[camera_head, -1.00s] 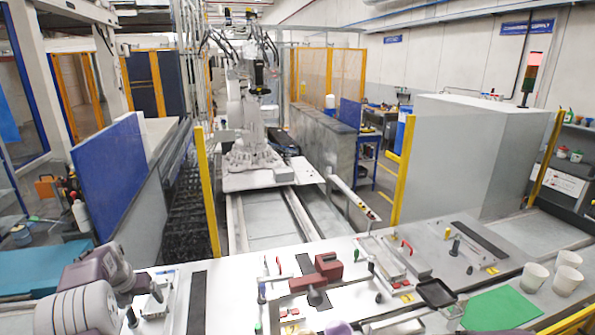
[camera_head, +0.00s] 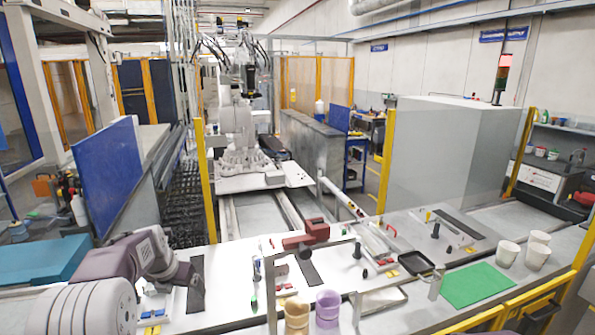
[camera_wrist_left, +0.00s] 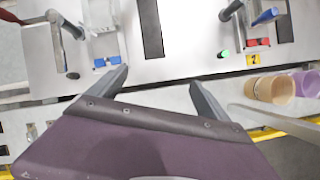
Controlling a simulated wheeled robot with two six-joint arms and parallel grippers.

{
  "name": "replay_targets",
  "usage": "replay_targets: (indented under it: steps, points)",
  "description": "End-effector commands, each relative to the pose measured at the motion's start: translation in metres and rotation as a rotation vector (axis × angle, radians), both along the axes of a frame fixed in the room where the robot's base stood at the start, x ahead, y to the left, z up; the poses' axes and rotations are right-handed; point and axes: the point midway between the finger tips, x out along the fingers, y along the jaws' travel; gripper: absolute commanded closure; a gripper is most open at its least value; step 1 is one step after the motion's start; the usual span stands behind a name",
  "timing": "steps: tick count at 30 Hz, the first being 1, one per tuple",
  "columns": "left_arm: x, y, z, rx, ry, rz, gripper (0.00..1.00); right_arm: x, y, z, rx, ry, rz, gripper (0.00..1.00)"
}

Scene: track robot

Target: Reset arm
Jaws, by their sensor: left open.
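My left arm comes in from the lower left of the head view, with its gripper (camera_head: 186,276) low over the left part of the worktop (camera_head: 228,270). In the left wrist view the gripper's two dark fingers (camera_wrist_left: 160,88) are spread apart. Nothing shows between them except the pale worktop and its front edge.
A tan cup (camera_head: 297,314) and a purple cup (camera_head: 327,310) stand near the front edge. Further right are a black tray (camera_head: 415,263), a green mat (camera_head: 477,285) and white cups (camera_head: 508,253). A red clamp-like part (camera_head: 317,229) sits mid-bench.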

Motion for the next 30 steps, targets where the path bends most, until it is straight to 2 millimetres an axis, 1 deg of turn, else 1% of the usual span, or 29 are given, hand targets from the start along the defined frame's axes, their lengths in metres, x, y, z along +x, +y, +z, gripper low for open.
replay_targets:
  steps: [1, 2, 3, 5, 6, 8, 9, 11, 12, 14, 15, 17, 18, 19, 21, 22, 25, 27, 30]
  points:
    - [-0.012, -0.024, -0.011, 0.026, 0.014, -0.094, 0.11, 0.0, 0.0, -0.014, 0.0, 0.0, 0.0, 0.15]
    - [-0.021, -0.038, -0.016, 0.049, 0.025, -0.166, 0.11, 0.0, 0.0, -0.018, 0.0, 0.0, 0.0, 0.15]
    - [-0.035, -0.057, -0.023, 0.085, 0.041, -0.279, 0.11, 0.0, 0.0, -0.024, 0.0, 0.0, 0.0, 0.15]
    - [-0.063, -0.085, -0.038, 0.156, 0.068, -0.495, 0.11, 0.0, 0.0, -0.034, 0.0, 0.0, 0.0, 0.15]
    - [-0.085, -0.102, -0.05, 0.215, 0.088, -0.672, 0.11, 0.0, 0.0, -0.04, 0.0, 0.0, 0.0, 0.15]
    - [-0.12, -0.121, -0.068, 0.305, 0.115, -0.952, 0.11, 0.0, 0.0, -0.047, 0.0, 0.0, 0.0, 0.15]
    - [-0.144, -0.13, -0.08, 0.363, 0.132, -1.145, 0.11, 0.0, 0.0, -0.05, 0.0, 0.0, 0.0, 0.15]
    - [-0.179, -0.139, -0.097, 0.445, 0.152, -1.432, 0.11, 0.0, 0.0, -0.053, 0.0, 0.0, 0.0, 0.15]
    - [-0.201, -0.142, -0.108, 0.494, 0.163, -1.621, 0.11, 0.0, 0.0, -0.054, 0.0, 0.0, 0.0, 0.15]
    - [-0.231, -0.142, -0.122, 0.554, 0.172, -1.895, 0.11, 0.0, 0.0, -0.054, 0.0, 0.0, 0.0, 0.15]
    - [-0.248, -0.141, -0.13, 0.585, 0.174, -2.067, 0.11, 0.0, 0.0, -0.053, 0.0, 0.0, 0.0, 0.15]
    - [-0.27, -0.139, -0.142, 0.619, 0.167, -2.311, 0.11, 0.0, 0.0, -0.052, 0.0, 0.0, 0.0, 0.15]
    - [-0.279, -0.138, -0.147, 0.643, 0.153, -2.457, 0.11, 0.0, 0.0, -0.052, 0.0, 0.0, 0.0, 0.15]
    - [-0.283, -0.137, -0.15, 0.666, 0.138, -2.552, 0.11, 0.0, 0.0, -0.052, 0.0, 0.0, 0.0, 0.15]
    - [-0.281, -0.137, -0.15, 0.735, 0.099, -2.726, 0.11, 0.0, 0.0, -0.052, 0.0, 0.0, 0.0, 0.15]
    - [-0.28, -0.136, -0.15, 0.761, 0.085, -2.784, 0.11, 0.0, 0.0, -0.052, 0.0, 0.0, 0.0, 0.15]
    - [-0.278, -0.136, -0.15, 0.809, 0.053, -2.907, 0.11, 0.0, 0.0, -0.052, 0.0, 0.0, 0.0, 0.15]
    - [-0.278, -0.136, -0.15, 0.82, 0.045, -2.942, 0.11, 0.0, 0.0, -0.052, 0.0, 0.0, 0.0, 0.15]
    - [-0.278, -0.136, -0.15, 0.821, 0.043, -2.948, 0.11, 0.0, 0.0, -0.052, 0.0, 0.0, 0.0, 0.15]
